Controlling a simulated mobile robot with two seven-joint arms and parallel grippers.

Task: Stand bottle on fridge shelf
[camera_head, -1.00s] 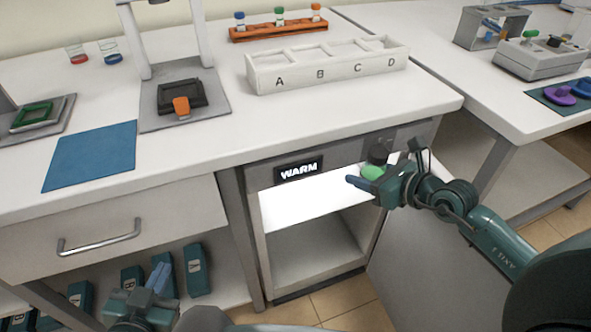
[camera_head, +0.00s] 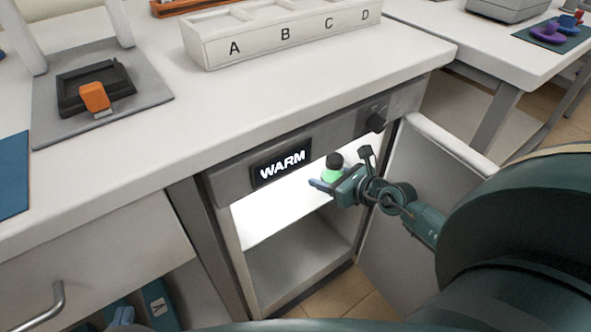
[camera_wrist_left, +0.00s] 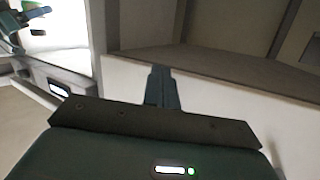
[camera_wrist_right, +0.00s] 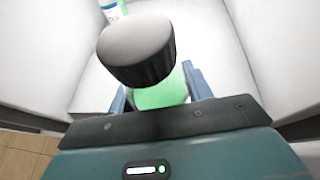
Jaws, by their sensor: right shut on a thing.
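A green bottle with a dark cap (camera_wrist_right: 138,50) is between the fingers of my right gripper (camera_wrist_right: 158,92) in the right wrist view. The green bottle (camera_head: 332,174) looks upright in the head view, at the open front of the lit fridge compartment. My right gripper (camera_head: 325,185) is shut on it. The white fridge shelf (camera_head: 262,218) is bright; contact between bottle and shelf cannot be told. My left gripper (camera_wrist_left: 163,88) is shut and empty, low beside the cabinet.
The fridge display (camera_head: 281,168) reads WARM. The fridge door (camera_head: 415,195) stands open at the right. Another bottle (camera_wrist_right: 112,9) stands deeper inside, seen in the right wrist view. A white rack lettered A to D (camera_head: 285,45) sits on the counter above.

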